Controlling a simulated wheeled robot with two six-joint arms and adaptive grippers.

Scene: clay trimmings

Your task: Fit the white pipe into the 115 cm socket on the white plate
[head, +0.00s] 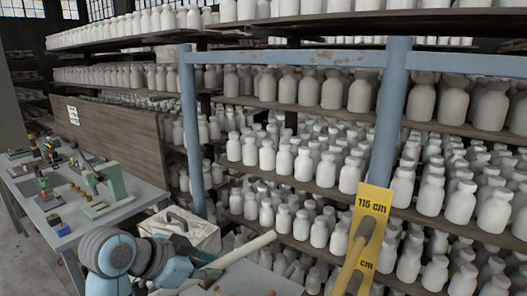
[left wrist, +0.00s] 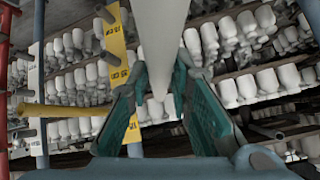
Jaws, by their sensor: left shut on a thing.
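The white pipe (head: 243,249) is held slantwise in the head view, its free end up and to the right. In the left wrist view the white pipe (left wrist: 162,35) runs from the top edge down between the teal fingers of my left gripper (left wrist: 160,85), which is shut on it. My left gripper (head: 205,272) is at the lower middle of the head view. A "115 cm" label is on a yellow plate (head: 374,200) to the right, apart from the pipe. My right gripper is not in view.
A yellow pipe (head: 352,262) sticks out from the yellow plate, towards the camera. A blue post (head: 391,110) stands behind it, with shelves of white bottles (head: 300,165) beyond. A white box (head: 180,228) and a bench (head: 70,205) with a green device (head: 110,190) are to the left.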

